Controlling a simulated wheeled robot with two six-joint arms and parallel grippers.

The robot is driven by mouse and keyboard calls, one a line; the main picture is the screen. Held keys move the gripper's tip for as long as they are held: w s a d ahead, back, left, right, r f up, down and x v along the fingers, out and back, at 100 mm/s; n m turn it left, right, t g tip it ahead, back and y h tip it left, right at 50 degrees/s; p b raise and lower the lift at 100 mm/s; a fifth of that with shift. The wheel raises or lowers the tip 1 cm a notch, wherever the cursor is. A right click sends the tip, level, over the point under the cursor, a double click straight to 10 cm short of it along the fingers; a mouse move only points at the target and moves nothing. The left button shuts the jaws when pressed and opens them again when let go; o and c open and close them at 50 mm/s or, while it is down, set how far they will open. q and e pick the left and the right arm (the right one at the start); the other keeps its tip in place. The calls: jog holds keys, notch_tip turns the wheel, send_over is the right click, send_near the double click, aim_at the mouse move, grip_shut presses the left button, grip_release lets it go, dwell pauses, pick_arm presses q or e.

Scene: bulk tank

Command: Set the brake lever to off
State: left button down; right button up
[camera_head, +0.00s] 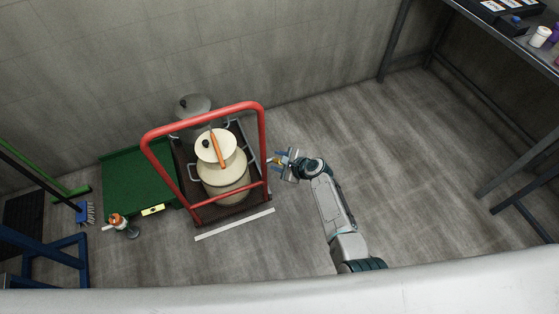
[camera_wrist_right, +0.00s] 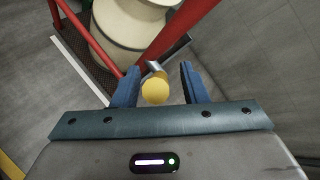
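The brake lever shows in the right wrist view as a short grey stem with a round yellow knob (camera_wrist_right: 155,91), beside a red post of the trolley frame (camera_wrist_right: 180,30). In the head view the red trolley frame (camera_head: 263,135) stands at the middle left, with the lever small at its right post. My right gripper (camera_head: 279,160) is open beside that post. In the right wrist view, the blue fingers of my right gripper (camera_wrist_right: 158,88) stand on both sides of the knob, with gaps visible. My left gripper is not in view.
Cream pots (camera_head: 222,172) and an orange handle (camera_head: 218,150) are on the trolley. A green tray or mat (camera_head: 140,183) and a small orange-capped bottle (camera_head: 117,221) lie left. A table (camera_head: 500,35) with small items stands right. Floor right of my right arm is clear.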

jog(key=p+v, duration=0.1)
jog(key=v, duration=1)
jog(key=shift+w, duration=0.1)
